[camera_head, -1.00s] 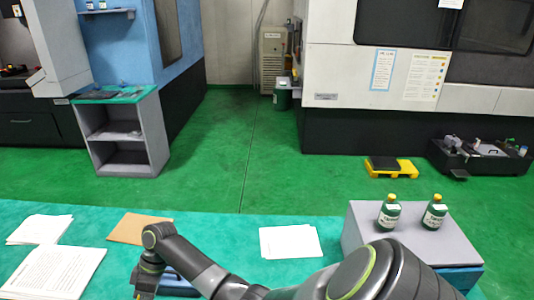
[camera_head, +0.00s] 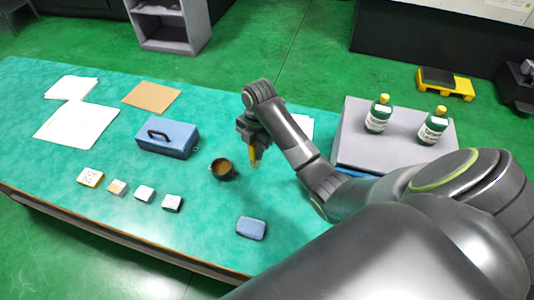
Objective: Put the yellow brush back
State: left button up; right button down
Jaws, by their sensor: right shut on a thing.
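My right gripper (camera_head: 254,146) is shut on the yellow brush (camera_head: 255,157) and holds it pointing down above the green table (camera_head: 60,215). Only a short yellow part shows below the jaws; the rest is hidden by the gripper. A small dark round cup (camera_head: 223,169) with a brownish inside stands on the table just left of and below the brush in the picture. The brush and the cup look apart. My left gripper is not in view.
A blue toolbox (camera_head: 168,138) stands left of the cup. Several small blocks, one pale (camera_head: 90,177), lie in a row at the front left. A blue block (camera_head: 251,228) lies near the front edge. Two green bottles (camera_head: 378,116) stand on a grey box (camera_head: 350,150) at right.

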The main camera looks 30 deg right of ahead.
aim_at(255, 166)
jog(key=f, duration=0.4)
jog(key=shift+w+a+f+p, duration=0.2)
jog(key=shift+a+f+p, duration=0.1)
notch_tip(255, 166, down, 4)
jog(key=shift+s+d+r, duration=0.1)
jog(key=shift+s+r, duration=0.05)
jog(key=shift+f, duration=0.3)
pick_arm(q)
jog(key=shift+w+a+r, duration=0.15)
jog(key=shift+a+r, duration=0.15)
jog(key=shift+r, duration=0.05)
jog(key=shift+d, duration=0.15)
pick_arm(e)
jog(key=c, duration=1.3)
grip_release()
jog(key=shift+f, duration=0.1)
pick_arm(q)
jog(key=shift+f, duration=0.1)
